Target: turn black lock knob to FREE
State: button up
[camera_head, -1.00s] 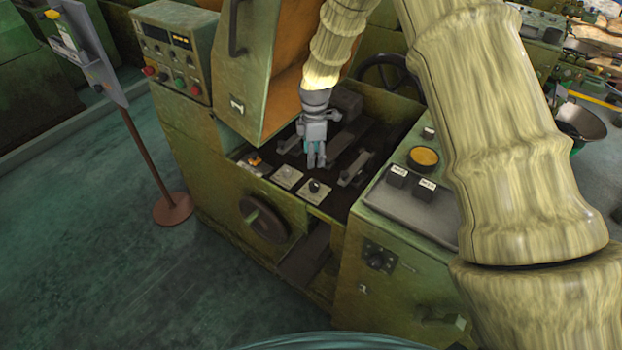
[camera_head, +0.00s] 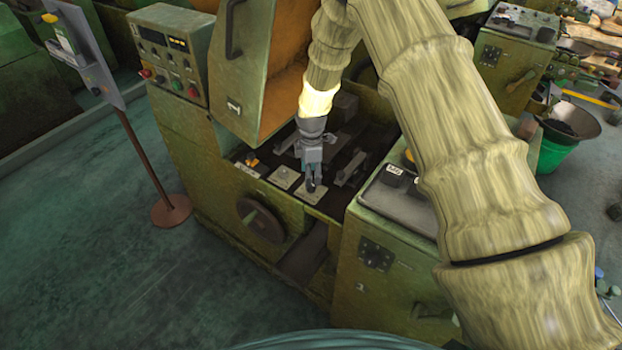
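My gripper (camera_head: 311,183) is grey and points down into the machine's open bay. Its fingertips are at a small pale plate (camera_head: 318,196), the right one of a short row. A dark knob on this plate is mostly covered by the fingers, and I cannot tell whether they touch it or how far they are closed. No FREE marking is readable. Another black knob (camera_head: 375,256) sits on the front panel of the right cabinet.
Pale plates with small controls (camera_head: 283,177) lie left of my gripper. Grey brackets (camera_head: 352,168) stand close to its right. The open orange-lined guard (camera_head: 285,60) rises behind, and a handwheel (camera_head: 260,219) is on the front.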

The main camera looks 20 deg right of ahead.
jog(key=shift+f+p, duration=0.65)
jog(key=shift+f, duration=1.35)
jog(key=shift+c, duration=0.2)
jog(key=c, duration=1)
